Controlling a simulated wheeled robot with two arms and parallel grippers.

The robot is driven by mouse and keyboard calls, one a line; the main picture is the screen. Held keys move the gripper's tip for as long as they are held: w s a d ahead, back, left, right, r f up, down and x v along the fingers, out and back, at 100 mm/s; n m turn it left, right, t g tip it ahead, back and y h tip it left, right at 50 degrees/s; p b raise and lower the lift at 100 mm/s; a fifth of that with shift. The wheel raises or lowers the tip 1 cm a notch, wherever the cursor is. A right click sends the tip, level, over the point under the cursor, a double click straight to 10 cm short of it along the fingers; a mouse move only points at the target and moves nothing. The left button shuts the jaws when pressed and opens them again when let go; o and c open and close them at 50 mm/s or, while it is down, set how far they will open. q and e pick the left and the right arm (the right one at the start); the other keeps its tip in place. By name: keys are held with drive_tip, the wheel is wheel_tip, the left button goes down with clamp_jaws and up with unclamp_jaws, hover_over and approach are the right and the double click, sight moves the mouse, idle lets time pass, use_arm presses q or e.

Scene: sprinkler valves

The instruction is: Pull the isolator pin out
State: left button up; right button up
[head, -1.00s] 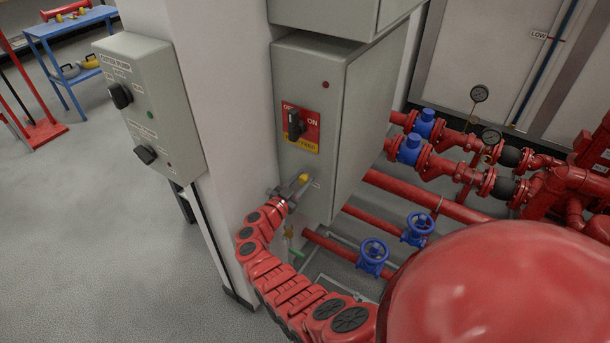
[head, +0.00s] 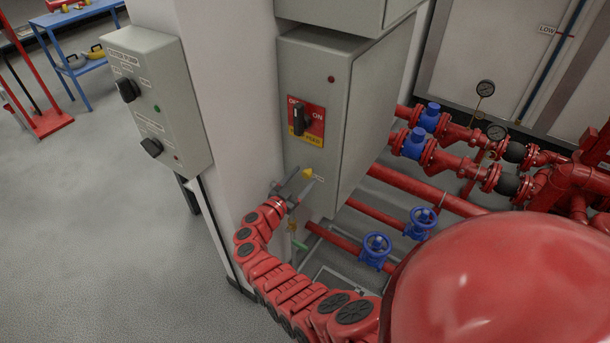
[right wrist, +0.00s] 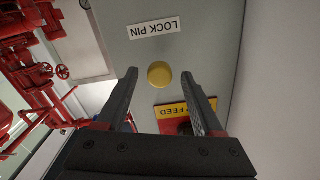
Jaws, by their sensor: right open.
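The isolator pin shows as a yellow round knob (head: 307,174) on the front of the grey cabinet (head: 312,75), below its rotary switch. In the right wrist view the yellow knob (right wrist: 159,75) lies between the fingertips, next to a label reading LOCK PIN (right wrist: 153,29). My right gripper (head: 297,182) is open at the cabinet front, with a finger on either side of the knob in the picture. The right wrist view shows gaps between the knob and both fingers (right wrist: 170,82). My left gripper is not in view.
The black rotary switch (head: 298,117) on its red and yellow plate is just above the knob. A smaller grey control box (head: 160,95) is on the left. Red pipes with blue valves (head: 376,250) run to the right of the cabinet. Open grey floor (head: 90,220) lies at left.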

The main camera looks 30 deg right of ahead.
drive_tip(key=v, duration=1.5)
drive_tip(key=shift+a, duration=0.3)
drive_tip(key=shift+s, duration=0.1)
